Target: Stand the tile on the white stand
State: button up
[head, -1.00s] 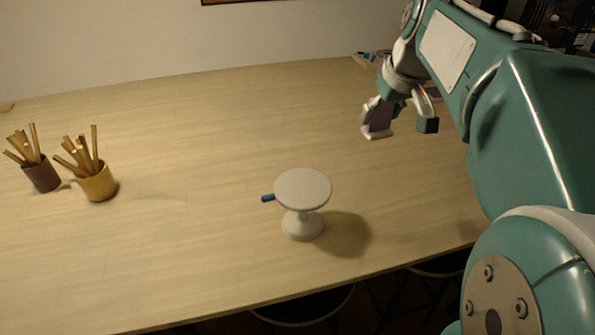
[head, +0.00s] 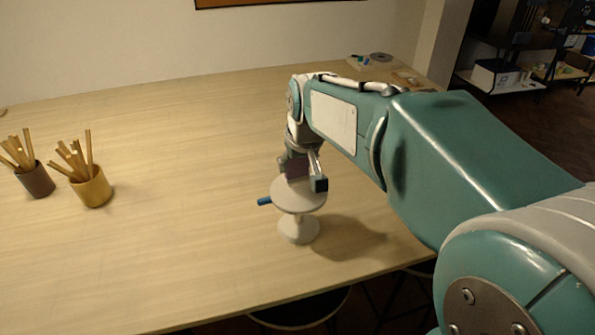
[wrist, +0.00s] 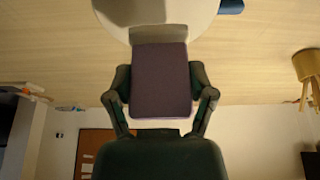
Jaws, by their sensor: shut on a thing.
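The tile is a purple slab (wrist: 160,85) held between the fingers of my gripper (wrist: 160,92) in the wrist view. A pale grey band shows at its far end, against the white stand. In the head view my gripper (head: 302,174) is over the back part of the stand's top, with the tile (head: 297,167) mostly hidden between its fingers. The white stand (head: 298,200) has a round top on a narrow stem and wider foot. I cannot tell whether the tile touches the top.
A blue piece (head: 264,201) sticks out at the stand's left. A brown cup (head: 38,182) and a yellow cup (head: 93,190), both with wooden sticks, stand at the far left. Small items lie at the back right. The wooden table (head: 180,250) is otherwise clear.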

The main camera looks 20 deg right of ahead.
jog(key=shift+d+f, duration=0.1)
jog(key=shift+f, duration=1.25)
jog(key=shift+f, duration=0.1)
jog(key=o, duration=1.1)
jog(key=shift+o, duration=0.2)
jog(key=v, duration=1.2)
jog(key=s+f, duration=0.5)
jog(key=s, duration=0.3)
jog(key=s+f+t, duration=0.1)
jog(key=s+f, duration=0.4)
jog(key=s, duration=0.3)
jog(key=shift+s+m, duration=0.15)
jog(key=shift+m, duration=0.25)
